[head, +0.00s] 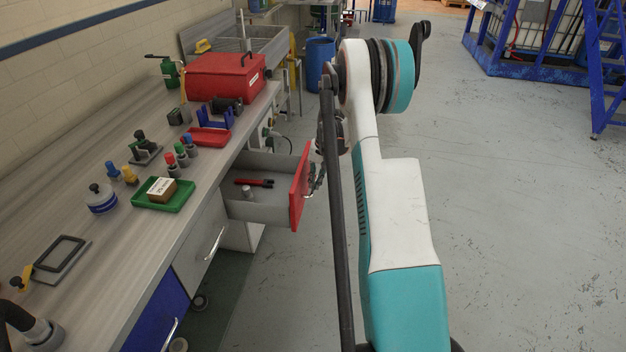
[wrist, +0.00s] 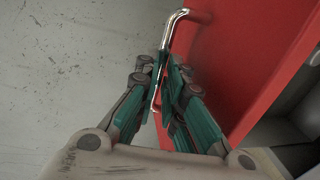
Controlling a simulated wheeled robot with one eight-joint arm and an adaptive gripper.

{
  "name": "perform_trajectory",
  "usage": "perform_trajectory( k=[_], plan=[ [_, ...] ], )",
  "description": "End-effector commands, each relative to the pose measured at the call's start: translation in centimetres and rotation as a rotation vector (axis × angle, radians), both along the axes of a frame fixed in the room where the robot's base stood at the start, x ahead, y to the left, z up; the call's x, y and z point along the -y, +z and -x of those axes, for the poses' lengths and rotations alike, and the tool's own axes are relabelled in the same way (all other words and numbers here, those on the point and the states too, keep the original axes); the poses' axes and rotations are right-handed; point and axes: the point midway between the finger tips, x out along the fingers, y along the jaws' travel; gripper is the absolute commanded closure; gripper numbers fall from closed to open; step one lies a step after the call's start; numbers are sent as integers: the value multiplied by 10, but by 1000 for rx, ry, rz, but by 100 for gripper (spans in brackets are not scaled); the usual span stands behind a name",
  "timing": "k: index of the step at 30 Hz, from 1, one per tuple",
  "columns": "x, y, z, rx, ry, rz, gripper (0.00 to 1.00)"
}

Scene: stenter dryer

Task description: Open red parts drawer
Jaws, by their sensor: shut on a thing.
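The red parts drawer (head: 299,187) stands pulled out from the workbench in the head view, with its grey inside showing. A red and black tool (head: 254,183) and a small grey cylinder (head: 247,192) lie in it. In the wrist view the red drawer front (wrist: 225,65) fills the right of the middle, with a shiny metal bar handle (wrist: 168,40) on it. My gripper (wrist: 163,75) is shut on the handle, its teal fingers on either side of the bar. In the head view my arm partly hides the gripper at the handle.
The workbench (head: 105,235) carries a red toolbox (head: 222,78), a green tray (head: 163,194) with a box, a red tray (head: 208,137) and several small parts. A grey drawer (head: 202,245) below is closed. Open grey floor (head: 500,220) lies to the right.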

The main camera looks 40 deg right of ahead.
Motion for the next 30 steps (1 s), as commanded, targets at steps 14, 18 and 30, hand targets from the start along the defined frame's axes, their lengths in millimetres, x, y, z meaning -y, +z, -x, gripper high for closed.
perform_trajectory(
  k=[14, 18, 30],
  plan=[
    [0, 0, 0, 0, 0, 0, 70],
    [0, 0, 0, 0, 0, 0, 70],
    [7, 58, 9, 0, 0, 0, 70]
  ],
)
